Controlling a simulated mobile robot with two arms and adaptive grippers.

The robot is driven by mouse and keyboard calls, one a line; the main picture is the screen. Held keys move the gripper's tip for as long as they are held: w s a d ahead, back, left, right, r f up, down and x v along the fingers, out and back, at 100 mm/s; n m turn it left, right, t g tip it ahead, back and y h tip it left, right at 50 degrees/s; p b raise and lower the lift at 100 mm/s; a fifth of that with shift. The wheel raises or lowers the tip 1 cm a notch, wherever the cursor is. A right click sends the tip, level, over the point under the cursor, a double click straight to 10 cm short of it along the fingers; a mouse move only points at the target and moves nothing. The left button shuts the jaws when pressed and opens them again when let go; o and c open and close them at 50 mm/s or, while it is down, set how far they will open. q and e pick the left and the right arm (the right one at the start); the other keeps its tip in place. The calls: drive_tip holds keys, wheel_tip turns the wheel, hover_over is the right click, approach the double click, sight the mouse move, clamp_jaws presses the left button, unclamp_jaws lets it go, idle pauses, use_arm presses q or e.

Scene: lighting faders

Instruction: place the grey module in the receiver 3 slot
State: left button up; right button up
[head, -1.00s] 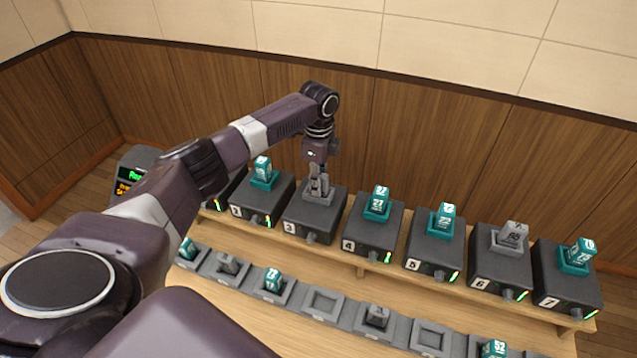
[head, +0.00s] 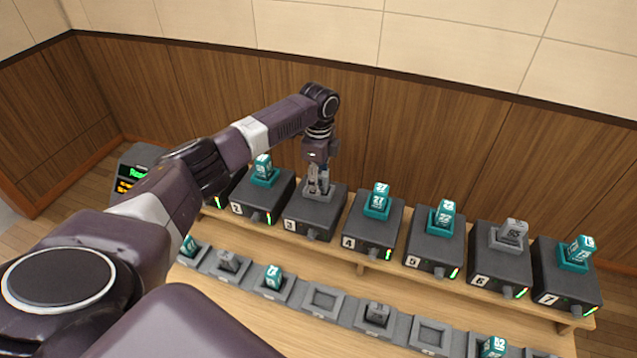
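Receiver 3 (head: 308,219) is a dark grey box in the back row, with a grey slot frame on top. My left gripper (head: 318,186) points straight down at this slot, its fingertips at the slot's level. Something grey shows around the fingertips, but I cannot tell the grey module from the slot frame and fingers there. Whether the fingers are closed on it is too small to tell. No green light shows on receiver 3's front. My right gripper is out of view.
Receiver 2 (head: 255,205) and receiver 4 (head: 368,238) flank receiver 3 closely, each with a teal module. Receiver 6 (head: 494,270) holds a grey module. The front row has holders, some empty, including one empty holder (head: 341,304). A display (head: 137,170) stands at left.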

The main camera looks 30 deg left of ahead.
use_arm(q)
drive_tip(key=shift+s+f, duration=0.1)
drive_tip(key=shift+f, duration=0.1)
drive_tip(key=shift+r, duration=0.25)
drive_tip(key=r+b, duration=0.1)
drive_tip(key=r, duration=0.3)
drive_tip(key=r+b, duration=0.1)
drive_tip(key=r, duration=0.3)
drive_tip(key=r+b, duration=0.2)
drive_tip(key=r, duration=0.2)
drive_tip(key=shift+w, duration=0.3)
drive_tip(key=shift+r, duration=0.5)
drive_tip(key=shift+s+f, duration=0.1)
